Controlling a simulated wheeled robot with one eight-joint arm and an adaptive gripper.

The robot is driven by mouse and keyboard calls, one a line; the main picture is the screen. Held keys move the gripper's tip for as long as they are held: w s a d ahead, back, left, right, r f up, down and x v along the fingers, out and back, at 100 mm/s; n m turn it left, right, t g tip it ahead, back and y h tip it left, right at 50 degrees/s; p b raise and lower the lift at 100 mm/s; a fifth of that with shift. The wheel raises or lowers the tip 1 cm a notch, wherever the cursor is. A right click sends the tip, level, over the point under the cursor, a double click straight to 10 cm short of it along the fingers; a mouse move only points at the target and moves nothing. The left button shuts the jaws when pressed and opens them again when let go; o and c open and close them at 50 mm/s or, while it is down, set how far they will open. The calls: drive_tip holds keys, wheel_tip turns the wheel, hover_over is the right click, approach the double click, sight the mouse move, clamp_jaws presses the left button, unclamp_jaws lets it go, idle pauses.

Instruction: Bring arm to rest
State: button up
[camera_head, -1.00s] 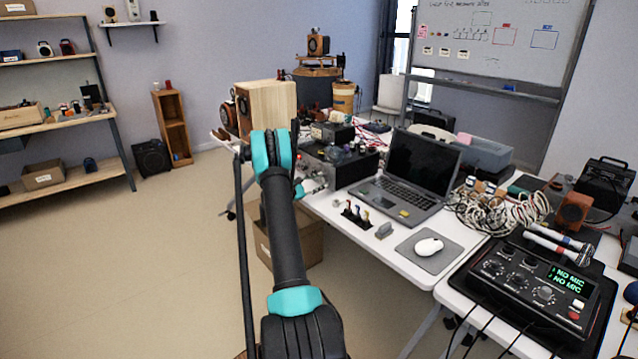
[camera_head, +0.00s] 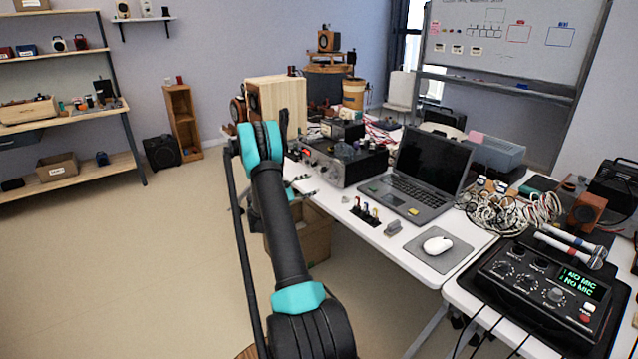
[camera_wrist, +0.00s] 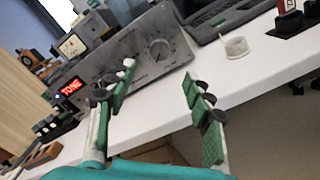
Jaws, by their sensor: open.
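My arm rises from the bottom of the head view, with its teal-banded elbow in front of the workbench's left end. My gripper (camera_wrist: 158,112) shows in the wrist view, with its two green-padded fingers apart and nothing between them. In the head view the gripper is mostly hidden behind my arm. The white table edge (camera_wrist: 255,85) and a grey tone unit (camera_wrist: 150,50) with a red lit display lie beyond the fingers. I cannot tell how far the fingertips are from the table.
The white table (camera_head: 385,240) holds a laptop (camera_head: 420,175), a mouse (camera_head: 437,245), cables (camera_head: 510,210) and a mixer (camera_head: 545,285). A cardboard box (camera_head: 312,235) stands under the table. Shelves (camera_head: 80,180) line the left wall. The floor (camera_head: 130,260) at left is clear.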

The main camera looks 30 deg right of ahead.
drive_tip(key=shift+a, duration=1)
